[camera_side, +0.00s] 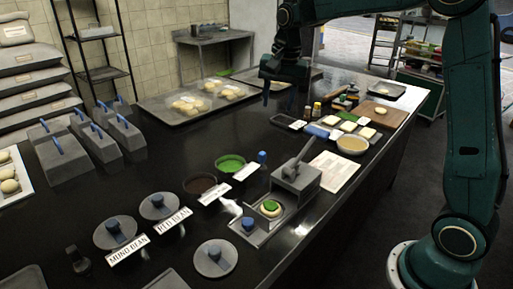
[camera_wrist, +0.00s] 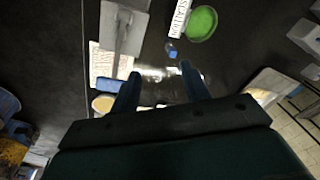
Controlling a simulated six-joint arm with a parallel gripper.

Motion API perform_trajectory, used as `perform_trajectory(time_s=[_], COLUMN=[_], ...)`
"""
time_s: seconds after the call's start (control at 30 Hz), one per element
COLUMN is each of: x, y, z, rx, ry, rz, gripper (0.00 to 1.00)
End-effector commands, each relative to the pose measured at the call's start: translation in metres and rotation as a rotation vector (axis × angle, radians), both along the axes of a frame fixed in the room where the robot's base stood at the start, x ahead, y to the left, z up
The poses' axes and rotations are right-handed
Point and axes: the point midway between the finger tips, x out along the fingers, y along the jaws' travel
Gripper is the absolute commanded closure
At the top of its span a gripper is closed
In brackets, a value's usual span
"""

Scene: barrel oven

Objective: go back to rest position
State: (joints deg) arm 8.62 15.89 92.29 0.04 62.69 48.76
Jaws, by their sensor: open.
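My gripper (camera_side: 267,92) hangs above the far part of the black counter (camera_side: 165,155) in the side view, close to the baking trays. In the wrist view its two fingers (camera_wrist: 160,82) are spread apart with nothing between them, so it is open and empty. The counter lies below the fingers. The green bowl (camera_wrist: 202,23) and a small blue-capped bottle (camera_wrist: 172,52) are beyond the fingertips in the wrist view. The grey press (camera_side: 296,176) stands on the counter in the side view, with a green-topped dough round (camera_side: 270,208) in front of it.
Trays of dough (camera_side: 187,118) lie near my gripper. A wooden board (camera_side: 375,112), small bottles and a cream bowl (camera_side: 352,144) are to its right. Lidded pots (camera_side: 115,232), a dark bean bowl (camera_side: 200,184) and grey blocks (camera_side: 62,158) stand farther left. Bare counter lies between.

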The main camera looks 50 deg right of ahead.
Motion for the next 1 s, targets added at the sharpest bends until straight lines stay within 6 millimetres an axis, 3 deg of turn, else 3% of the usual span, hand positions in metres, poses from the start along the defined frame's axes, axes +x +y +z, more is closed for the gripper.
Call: perform_trajectory(time_s=[0.1, 0.43, 0.73, 1.0], x=[-0.026, -0.096, -0.161, -0.218], y=[0.01, 0.033, 0.05, 0.061], z=[0.017, 0.043, 0.049, 0.039], rx=[-0.017, -0.073, -0.135, -0.201], ry=[-0.03, -0.105, -0.168, -0.225], rz=[0.086, 0.323, 0.535, 0.72], gripper=[0.54, 0.54, 0.54, 0.54])
